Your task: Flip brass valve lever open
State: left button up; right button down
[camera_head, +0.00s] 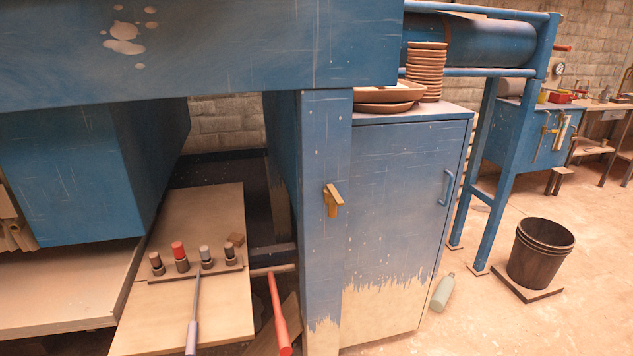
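A small brass valve lever (333,198) sticks out from the front of the blue post (324,260), about halfway up it. Its wider part is at the top left and a short stub hangs below. From this angle I cannot tell for sure whether the valve is open or closed. Nothing is touching it. Neither of my grippers is in view.
A blue cabinet (400,200) stands right of the post, with stacked brown dishes (427,70) on top. Two long handles, red (279,315) and blue-purple (193,325), rise at the bottom.

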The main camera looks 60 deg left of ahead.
aim_at(338, 198)
jog(key=u, duration=0.9)
jog(key=i, duration=0.8)
jog(key=u, duration=0.95)
